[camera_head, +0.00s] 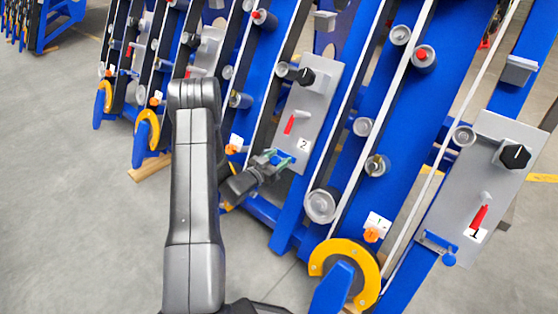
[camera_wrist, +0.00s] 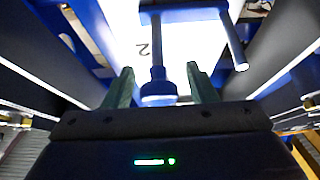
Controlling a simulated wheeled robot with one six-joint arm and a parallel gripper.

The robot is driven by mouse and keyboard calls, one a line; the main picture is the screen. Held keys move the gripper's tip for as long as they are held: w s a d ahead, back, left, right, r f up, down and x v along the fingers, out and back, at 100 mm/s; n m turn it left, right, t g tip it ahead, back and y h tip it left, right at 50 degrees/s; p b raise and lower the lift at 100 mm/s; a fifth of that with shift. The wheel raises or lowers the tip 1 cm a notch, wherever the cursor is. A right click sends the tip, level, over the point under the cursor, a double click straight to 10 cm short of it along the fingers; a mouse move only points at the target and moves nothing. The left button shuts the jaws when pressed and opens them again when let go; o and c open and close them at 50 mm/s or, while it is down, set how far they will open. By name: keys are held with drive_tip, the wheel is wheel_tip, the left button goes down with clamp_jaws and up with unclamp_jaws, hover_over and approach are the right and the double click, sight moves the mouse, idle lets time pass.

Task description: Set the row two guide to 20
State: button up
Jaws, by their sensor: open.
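The row two panel (camera_head: 318,108) is a grey plate marked "2", with a black knob (camera_head: 304,77) and a red lever (camera_head: 291,123). A blue guide (camera_head: 284,157) sits at its lower edge. In the wrist view the guide shows as a blue stem with a rounded end (camera_wrist: 158,92), beside a second blue rod (camera_wrist: 233,42). My gripper (camera_head: 275,160) is at the guide, its green fingers open. In the wrist view the rounded end lies between the fingers (camera_wrist: 160,75), with gaps on both sides. I cannot read any scale.
The row one panel (camera_head: 478,185) at right has the same knob, red lever and blue guide (camera_head: 437,247). Blue frames, belts and rollers (camera_head: 320,205) flank the row two panel. A yellow wheel guard (camera_head: 372,262) stands low at right. Grey floor is clear at left.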

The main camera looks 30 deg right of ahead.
drive_tip(key=shift+d, duration=0.15)
clamp_jaws()
drive_tip(key=shift+w+a+b, duration=0.15)
drive_tip(key=shift+w+b, duration=0.05)
drive_tip(key=shift+w, duration=0.3)
drive_tip(key=shift+w+a+b, duration=0.15)
drive_tip(key=shift+w, duration=0.35)
unclamp_jaws()
drive_tip(key=shift+a, duration=0.1)
